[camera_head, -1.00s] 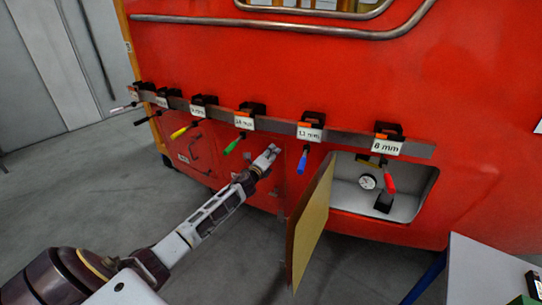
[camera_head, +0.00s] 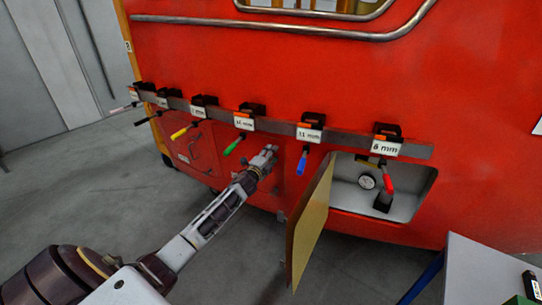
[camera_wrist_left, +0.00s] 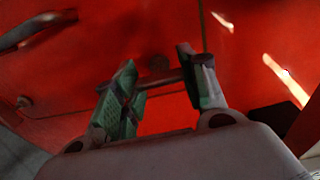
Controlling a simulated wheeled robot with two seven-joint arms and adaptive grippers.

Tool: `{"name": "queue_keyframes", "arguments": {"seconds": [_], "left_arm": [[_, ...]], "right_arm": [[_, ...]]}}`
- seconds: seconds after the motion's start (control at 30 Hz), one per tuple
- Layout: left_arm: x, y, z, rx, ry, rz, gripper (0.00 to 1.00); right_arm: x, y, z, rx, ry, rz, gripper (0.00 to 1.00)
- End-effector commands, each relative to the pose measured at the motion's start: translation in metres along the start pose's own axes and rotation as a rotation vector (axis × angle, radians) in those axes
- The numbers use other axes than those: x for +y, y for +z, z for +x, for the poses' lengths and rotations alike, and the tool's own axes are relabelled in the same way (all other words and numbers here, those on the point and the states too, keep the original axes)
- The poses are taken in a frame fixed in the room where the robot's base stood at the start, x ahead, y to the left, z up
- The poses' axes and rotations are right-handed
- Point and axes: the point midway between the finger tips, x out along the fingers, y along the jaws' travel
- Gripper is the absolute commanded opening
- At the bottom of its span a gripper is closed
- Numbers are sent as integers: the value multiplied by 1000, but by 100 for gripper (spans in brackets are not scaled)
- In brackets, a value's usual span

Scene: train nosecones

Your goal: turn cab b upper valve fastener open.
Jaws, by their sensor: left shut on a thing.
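My left gripper (camera_head: 269,153) reaches in from the lower left to the red cab side, below the tool rail and left of the open compartment door. My right gripper is not in view.
A metal rail (camera_head: 350,145) carries several tools with coloured handles just above my gripper. A yellowish door (camera_head: 308,230) stands open to the right, beside a recess with a gauge (camera_head: 367,182). A table (camera_head: 485,275) is at lower right.

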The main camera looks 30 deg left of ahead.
Motion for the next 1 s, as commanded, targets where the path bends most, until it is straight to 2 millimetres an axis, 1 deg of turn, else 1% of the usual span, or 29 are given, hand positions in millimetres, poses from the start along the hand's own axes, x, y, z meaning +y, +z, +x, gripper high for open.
{"name": "queue_keyframes", "arguments": {"seconds": [0.17, 0.2, 0.37, 0.77, 1.0], "left_arm": [[1, 1, 0, -1, 2, -2, 18], [1, 1, 0, -2, 2, -2, 43], [1, 0, 0, -1, 1, -1, 64], [0, 0, -1, 0, 1, 0, 64], [1, 0, -8, 0, 1, 0, 64]], "right_arm": [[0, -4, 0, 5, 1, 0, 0], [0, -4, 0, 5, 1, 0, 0], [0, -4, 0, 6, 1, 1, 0], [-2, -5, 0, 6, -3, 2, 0], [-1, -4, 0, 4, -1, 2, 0]]}}
